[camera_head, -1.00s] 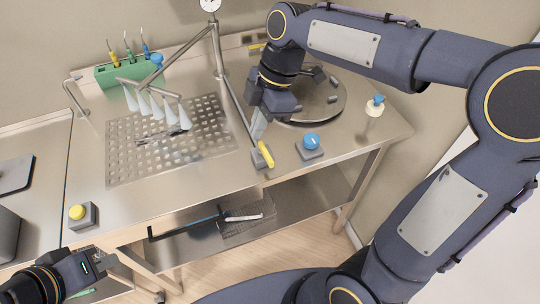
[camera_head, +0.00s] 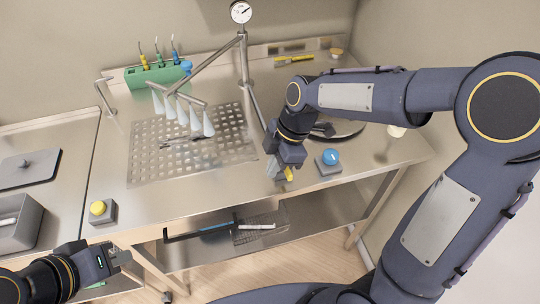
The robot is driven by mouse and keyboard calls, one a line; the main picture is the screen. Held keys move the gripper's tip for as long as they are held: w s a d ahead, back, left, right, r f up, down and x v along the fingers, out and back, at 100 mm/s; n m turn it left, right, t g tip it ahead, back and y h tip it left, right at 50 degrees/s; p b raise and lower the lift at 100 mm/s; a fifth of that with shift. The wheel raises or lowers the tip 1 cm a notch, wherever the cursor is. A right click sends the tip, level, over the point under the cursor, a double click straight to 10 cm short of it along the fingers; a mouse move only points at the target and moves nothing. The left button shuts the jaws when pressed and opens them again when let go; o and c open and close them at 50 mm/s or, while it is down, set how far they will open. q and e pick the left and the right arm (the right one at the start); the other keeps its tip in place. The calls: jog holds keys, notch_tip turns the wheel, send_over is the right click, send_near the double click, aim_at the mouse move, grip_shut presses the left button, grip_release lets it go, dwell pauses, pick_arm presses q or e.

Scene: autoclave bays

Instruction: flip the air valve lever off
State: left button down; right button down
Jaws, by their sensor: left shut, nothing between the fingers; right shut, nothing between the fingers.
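The air valve lever appears to be the short yellow handle (camera_head: 288,174) on a small grey block at the bench's front edge. It is partly hidden behind my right gripper (camera_head: 275,171), which is shut and empty. The gripper points down right beside the lever; I cannot tell whether they touch. The lever's exact angle is hard to see. My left gripper (camera_head: 122,256) is shut and empty at the lower left, in front of the bench and far from the lever.
A blue knob (camera_head: 331,157) on a grey block stands just right of the lever. A yellow button (camera_head: 98,208) is at the front left. A perforated drain plate (camera_head: 150,170) with hanging pale cones (camera_head: 196,118) lies to the left. A pressure gauge (camera_head: 241,12) stands behind.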

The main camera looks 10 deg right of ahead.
jog(key=shift+d, duration=1.05)
